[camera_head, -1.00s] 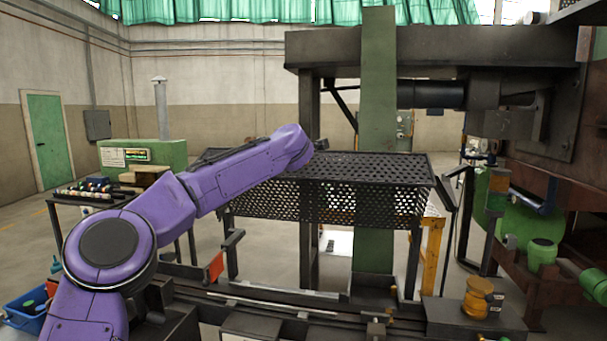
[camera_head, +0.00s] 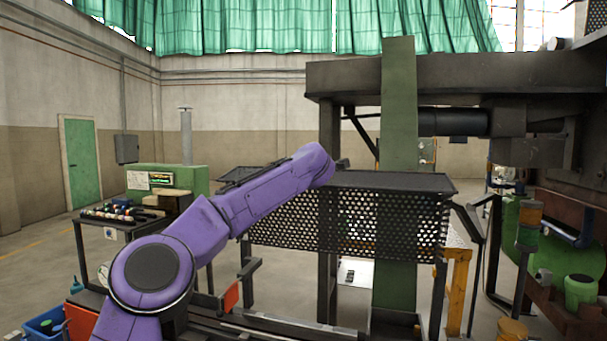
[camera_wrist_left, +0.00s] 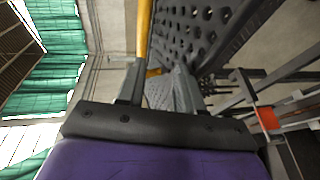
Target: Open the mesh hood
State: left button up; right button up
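The mesh hood (camera_head: 345,222) is a dark perforated box cover across the middle of the head view, with its top (camera_head: 395,181) nearly flat and its front face hanging down. My purple left arm reaches from the lower left to the hood's top left edge. Its gripper is mostly hidden behind the arm's end there. In the left wrist view my left gripper (camera_wrist_left: 160,82) has two fingers standing apart. The hood's mesh (camera_wrist_left: 195,30) is close beyond them, and a yellow bar (camera_wrist_left: 146,25) runs by the left finger; contact is unclear. My right gripper is out of view.
A green upright plate (camera_head: 398,110) stands behind and through the hood area. A dark press beam (camera_head: 350,78) passes above. A table with small parts (camera_head: 110,218) is at the left, and a yellow post (camera_head: 457,290) stands at the right.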

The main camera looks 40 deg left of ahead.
pick_arm(q)
jog(key=shift+d+f, duration=0.1)
jog(key=b+v, duration=0.5)
jog(key=v, duration=0.5)
jog(key=shift+s+b, duration=0.25)
jog(key=shift+b, duration=0.15)
jog(key=shift+d, duration=0.15)
